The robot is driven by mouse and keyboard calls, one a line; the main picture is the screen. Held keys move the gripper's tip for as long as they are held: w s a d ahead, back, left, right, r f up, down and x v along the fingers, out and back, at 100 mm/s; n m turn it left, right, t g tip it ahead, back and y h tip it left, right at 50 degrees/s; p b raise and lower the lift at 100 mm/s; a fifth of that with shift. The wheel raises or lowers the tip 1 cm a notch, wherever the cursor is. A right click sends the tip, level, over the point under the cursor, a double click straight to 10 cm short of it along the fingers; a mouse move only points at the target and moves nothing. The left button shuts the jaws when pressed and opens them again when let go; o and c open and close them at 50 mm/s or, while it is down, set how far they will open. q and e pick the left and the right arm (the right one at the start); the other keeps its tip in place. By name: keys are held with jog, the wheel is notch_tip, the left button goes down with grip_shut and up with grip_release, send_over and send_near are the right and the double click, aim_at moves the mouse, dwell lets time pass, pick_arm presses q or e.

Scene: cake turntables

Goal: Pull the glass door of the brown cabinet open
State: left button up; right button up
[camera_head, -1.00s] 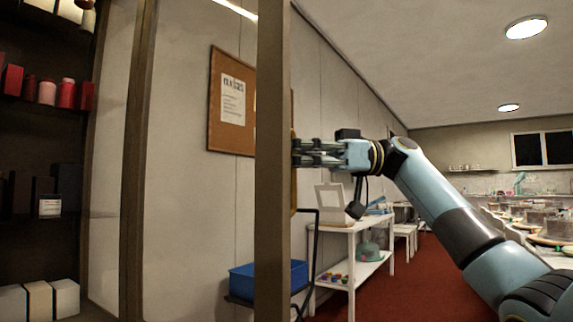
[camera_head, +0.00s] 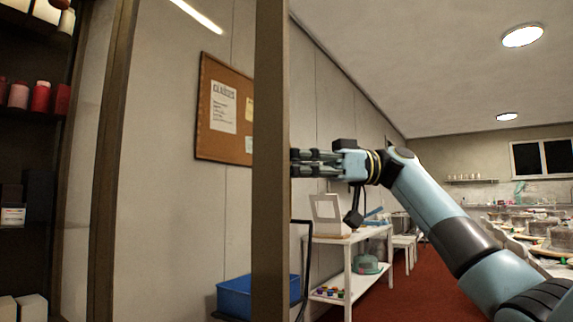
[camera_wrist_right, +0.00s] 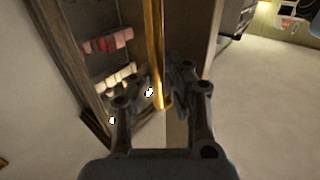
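The brown cabinet's shelves (camera_head: 32,112) fill the left of the head view. A brown upright (camera_head: 108,165) borders them. The glass door's brown stile (camera_head: 270,165) stands upright at mid-picture, with the wall showing through the clear pane between; the door looks swung out from the cabinet. My right gripper (camera_head: 312,163) comes from the right, its fingertips partly hidden behind the stile. In the right wrist view, a gold handle bar (camera_wrist_right: 155,40) runs between the fingers of my right gripper (camera_wrist_right: 165,88), which look closed around it. My left gripper is in neither view.
A blue bin (camera_head: 238,297) sits low behind the door. Cake turntables (camera_head: 530,245) line the right. Red floor (camera_head: 415,290) is clear between.

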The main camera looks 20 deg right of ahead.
jog(key=o, duration=0.4)
jog(key=shift+a, duration=0.1)
jog(key=shift+d, duration=0.3)
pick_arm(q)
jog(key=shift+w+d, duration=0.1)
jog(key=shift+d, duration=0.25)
pick_arm(e)
jog(key=d, duration=0.7)
jog(key=s+d, duration=0.1)
jog(key=d, duration=0.3)
jog(key=shift+d, duration=0.2)
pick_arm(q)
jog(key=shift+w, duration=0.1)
pick_arm(e)
jog(key=shift+r, duration=0.1)
